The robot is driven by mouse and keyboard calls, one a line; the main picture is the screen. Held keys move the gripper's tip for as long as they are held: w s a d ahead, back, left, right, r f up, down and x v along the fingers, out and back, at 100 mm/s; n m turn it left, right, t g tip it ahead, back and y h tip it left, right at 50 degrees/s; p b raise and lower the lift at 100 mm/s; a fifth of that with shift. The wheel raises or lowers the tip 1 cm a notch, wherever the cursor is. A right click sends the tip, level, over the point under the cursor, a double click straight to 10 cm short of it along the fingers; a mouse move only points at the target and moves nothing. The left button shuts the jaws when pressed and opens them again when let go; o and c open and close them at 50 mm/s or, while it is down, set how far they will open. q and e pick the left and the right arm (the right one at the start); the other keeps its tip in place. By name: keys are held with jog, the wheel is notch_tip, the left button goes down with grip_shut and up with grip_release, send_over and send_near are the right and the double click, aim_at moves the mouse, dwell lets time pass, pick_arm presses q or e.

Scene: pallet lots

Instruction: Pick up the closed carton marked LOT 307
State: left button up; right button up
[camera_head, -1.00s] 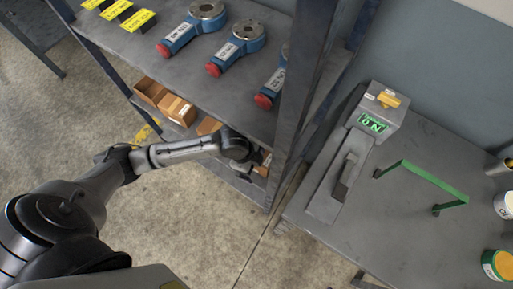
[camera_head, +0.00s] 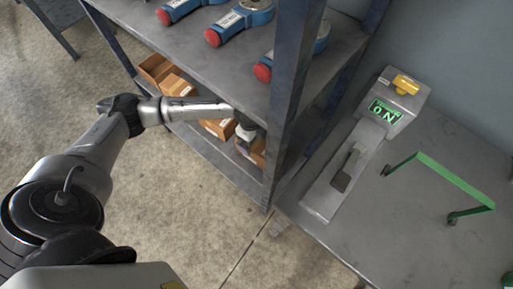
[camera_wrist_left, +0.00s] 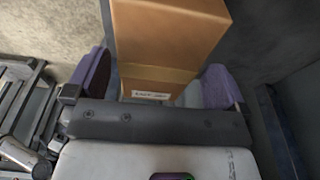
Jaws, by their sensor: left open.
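My left gripper (camera_head: 246,134) reaches into the lower shelf in the head view. In the left wrist view the left gripper (camera_wrist_left: 156,82) is open, with one purple-grey finger on each side of a brown closed carton (camera_wrist_left: 168,35). The carton has a white label at its near edge; its lettering is too blurred to read surely. Whether the fingers touch the carton I cannot tell. In the head view a brown carton (camera_head: 258,152) shows beside the gripper, partly hidden by it and the shelf post. My right gripper is not in view.
More cartons stand along the lower shelf: an open one (camera_head: 154,68), a closed one (camera_head: 177,85) and another (camera_head: 216,128) left of the gripper. The upper shelf (camera_head: 205,52) and blue post (camera_head: 292,90) are close to my arm. A grey table (camera_head: 400,225) stands right.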

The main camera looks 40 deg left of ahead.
pick_arm(q)
jog(key=f+b, duration=0.1)
jog(key=f, duration=0.1)
jog(key=d+f+b, duration=0.1)
jog(key=f, duration=0.1)
jog(key=shift+s+f+b, duration=0.1)
jog(key=shift+b, duration=0.25)
jog(key=shift+c, duration=0.8)
jog(key=c, duration=0.9)
